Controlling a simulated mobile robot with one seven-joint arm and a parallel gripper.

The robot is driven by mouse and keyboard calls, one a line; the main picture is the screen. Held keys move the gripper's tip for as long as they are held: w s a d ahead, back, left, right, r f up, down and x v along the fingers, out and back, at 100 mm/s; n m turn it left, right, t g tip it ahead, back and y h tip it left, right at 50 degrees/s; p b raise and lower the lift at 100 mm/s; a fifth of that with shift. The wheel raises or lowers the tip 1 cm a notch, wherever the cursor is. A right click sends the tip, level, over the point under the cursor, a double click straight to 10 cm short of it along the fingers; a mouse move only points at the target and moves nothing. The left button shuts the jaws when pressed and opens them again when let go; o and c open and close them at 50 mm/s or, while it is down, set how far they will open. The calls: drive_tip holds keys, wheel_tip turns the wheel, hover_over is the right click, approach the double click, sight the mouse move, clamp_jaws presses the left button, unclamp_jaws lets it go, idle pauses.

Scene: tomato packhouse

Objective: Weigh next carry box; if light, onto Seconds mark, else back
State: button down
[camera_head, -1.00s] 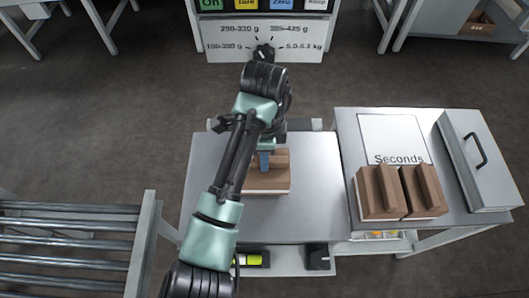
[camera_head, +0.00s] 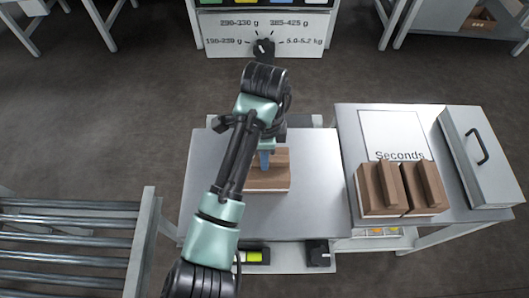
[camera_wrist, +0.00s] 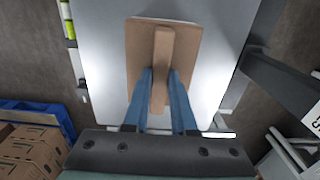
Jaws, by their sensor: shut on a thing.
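The brown carry box (camera_head: 270,184) with a pale base is at the middle of the metal weighing plate (camera_head: 312,190). My gripper (camera_head: 265,158) is over it from above. In the wrist view its blue fingers (camera_wrist: 161,78) are shut on the raised handle (camera_wrist: 161,55) of the box (camera_wrist: 141,42). I cannot tell whether the box rests on the plate or hangs just above it. The white Seconds mark (camera_head: 393,130) lies bare on the right-hand table. The range panel (camera_head: 231,33) with its dial stands behind the plate; no weight reading shows.
Two similar brown boxes (camera_head: 374,200) (camera_head: 430,196) stand side by side in front of the Seconds mark. A grey lidded case (camera_head: 478,170) with a black handle is at its right. A roller conveyor (camera_head: 70,245) is at left. Stacked cartons (camera_wrist: 28,148) show in the wrist view.

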drive_tip(key=shift+f, duration=0.1)
drive_tip(key=c, duration=0.7)
unclamp_jaws()
drive_tip(key=shift+c, duration=1.4)
wheel_tip(320, 180, up, 7)
drive_tip(key=p, duration=0.7)
drive_tip(key=shift+p, duration=0.35)
